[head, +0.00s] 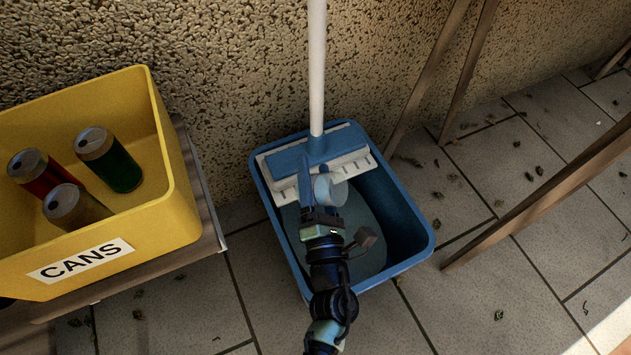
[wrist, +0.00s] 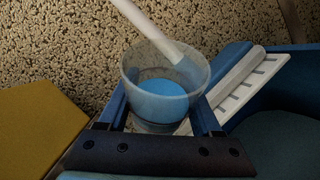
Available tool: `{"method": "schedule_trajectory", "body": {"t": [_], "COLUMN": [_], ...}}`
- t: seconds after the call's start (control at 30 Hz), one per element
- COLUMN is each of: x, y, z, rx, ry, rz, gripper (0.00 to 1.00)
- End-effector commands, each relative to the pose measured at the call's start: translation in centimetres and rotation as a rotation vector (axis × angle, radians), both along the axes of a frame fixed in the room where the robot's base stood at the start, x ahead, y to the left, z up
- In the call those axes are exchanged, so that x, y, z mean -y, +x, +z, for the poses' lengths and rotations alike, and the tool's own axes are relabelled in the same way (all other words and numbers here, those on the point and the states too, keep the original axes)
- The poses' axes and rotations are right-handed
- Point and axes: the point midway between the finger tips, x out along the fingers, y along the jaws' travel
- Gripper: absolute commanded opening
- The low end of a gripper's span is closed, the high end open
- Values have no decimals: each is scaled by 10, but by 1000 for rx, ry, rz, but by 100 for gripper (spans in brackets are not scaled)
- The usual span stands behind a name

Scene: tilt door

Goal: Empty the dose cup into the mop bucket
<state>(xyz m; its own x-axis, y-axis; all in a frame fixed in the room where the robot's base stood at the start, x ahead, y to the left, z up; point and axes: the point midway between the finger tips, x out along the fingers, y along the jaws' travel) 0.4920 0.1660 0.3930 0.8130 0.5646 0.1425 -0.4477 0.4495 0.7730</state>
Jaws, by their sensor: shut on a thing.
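The dose cup (wrist: 190,75) is a clear, see-through cup between the two blue fingers of my gripper (wrist: 160,108) in the wrist view. Its lower part shows blue, which looks like liquid. In the head view my gripper (head: 318,188) is shut on the dose cup (head: 335,192), which appears small and pale. The blue mop bucket (head: 421,223) stands on the floor below, with a dull grey-green surface inside. The cup appears over the bucket's opening, close to the mop head. Its exact height and tilt are hard to tell.
A mop with a white handle (head: 317,65) and blue-and-white head (head: 345,143) stands at the bucket's back. A yellow CANS bin (head: 175,170) with several cans is at left. Wooden legs (head: 560,205) stand at right. A speckled wall is behind.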

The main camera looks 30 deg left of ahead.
Motion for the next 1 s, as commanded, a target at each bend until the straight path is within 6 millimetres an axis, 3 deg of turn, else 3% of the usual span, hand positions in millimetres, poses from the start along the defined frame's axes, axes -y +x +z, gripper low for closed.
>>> {"method": "schedule_trajectory", "body": {"t": [0.33,0.7,1.0], "x": [2,17,26], "y": [0,2,4], "z": [5,26,39], "rx": [-38,-90,-118], "ry": [282,655,860], "rz": [-1,-1,-1], "gripper": [0,0,0]}}
